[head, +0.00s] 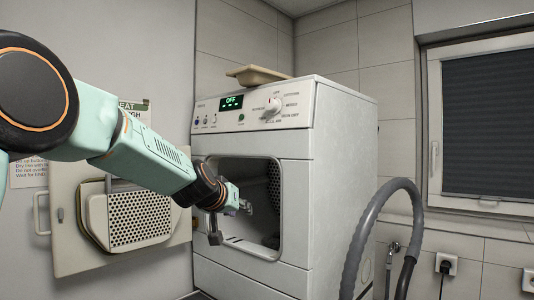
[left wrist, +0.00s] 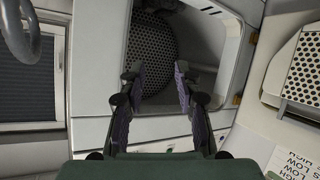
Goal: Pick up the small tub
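A shallow beige tub (head: 257,75) rests on top of the white dryer (head: 345,170), near its back left. It is the only tub I can see, and it is outside the left wrist view. My left gripper (head: 246,206) is at the dryer's open front hatch, well below the tub. In the left wrist view my left gripper (left wrist: 158,76) has its two fingers spread, with nothing between them. The perforated drum back (left wrist: 152,45) shows beyond the fingertips. My right gripper is in neither view.
The dryer door (head: 125,220) hangs open at the left, behind my left arm. A grey hose (head: 365,235) arches at the dryer's right. A window with a dark blind (head: 488,130) is at the far right. Space above the dryer top looks clear around the tub.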

